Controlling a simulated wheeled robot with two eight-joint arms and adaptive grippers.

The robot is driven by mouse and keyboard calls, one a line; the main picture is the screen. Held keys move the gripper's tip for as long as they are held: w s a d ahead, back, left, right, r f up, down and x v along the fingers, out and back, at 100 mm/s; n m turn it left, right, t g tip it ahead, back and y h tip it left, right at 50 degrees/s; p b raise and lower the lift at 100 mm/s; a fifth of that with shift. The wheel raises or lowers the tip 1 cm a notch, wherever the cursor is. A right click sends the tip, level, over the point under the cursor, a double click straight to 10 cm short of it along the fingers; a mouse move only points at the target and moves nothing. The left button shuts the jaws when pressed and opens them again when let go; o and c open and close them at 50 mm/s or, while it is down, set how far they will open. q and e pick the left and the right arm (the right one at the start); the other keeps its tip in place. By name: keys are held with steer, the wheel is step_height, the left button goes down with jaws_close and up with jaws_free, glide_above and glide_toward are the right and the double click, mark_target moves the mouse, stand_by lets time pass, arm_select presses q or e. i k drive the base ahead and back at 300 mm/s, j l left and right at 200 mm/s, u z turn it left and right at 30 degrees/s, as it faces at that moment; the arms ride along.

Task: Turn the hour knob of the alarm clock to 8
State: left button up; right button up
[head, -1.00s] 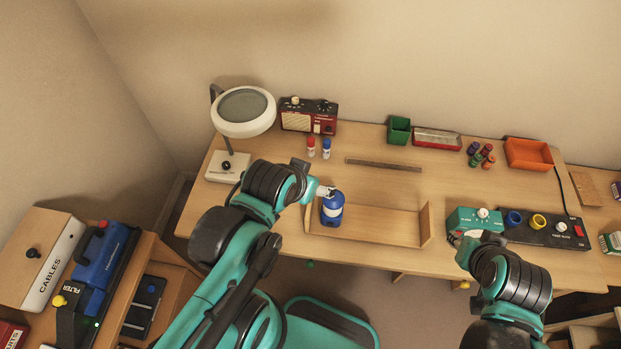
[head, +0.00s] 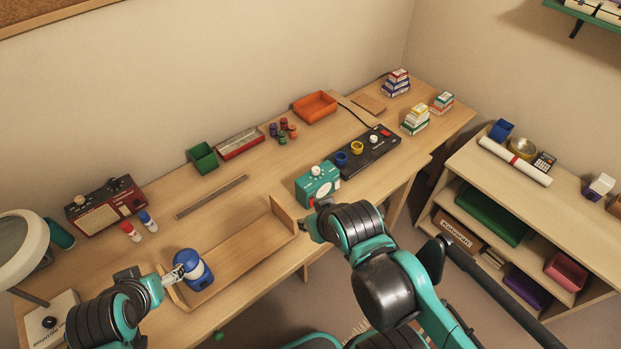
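The alarm clock appears to be the teal box (head: 317,187) near the front edge of the desk, right of the middle. A white knob (head: 316,171) sits on its top and a pale dial shows on its front; the setting is too small to read. My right gripper (head: 311,226) is just in front of the clock's lower front; its fingers are mostly hidden by my arm, and I cannot tell whether it touches. My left gripper (head: 175,277) is at a blue-and-white container (head: 196,272) in the wooden tray, far left of the clock; its grip is unclear.
A black panel (head: 370,151) with coloured knobs stands just right of the clock. The wooden tray (head: 240,262) lies to its left. A red radio (head: 104,206), green box (head: 203,158) and orange tray (head: 315,107) line the back. A shelf unit (head: 570,222) stands at right.

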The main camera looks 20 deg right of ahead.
mark_target(316, 171)
steer(key=i+l+z, duration=0.15)
steer(key=l, duration=0.2)
steer(key=l+z, duration=0.15)
steer(key=l, duration=0.2)
steer(key=i+l+z, duration=0.15)
steer(key=l, duration=0.2)
steer(key=i+l+z, duration=0.15)
steer(key=l, duration=0.15)
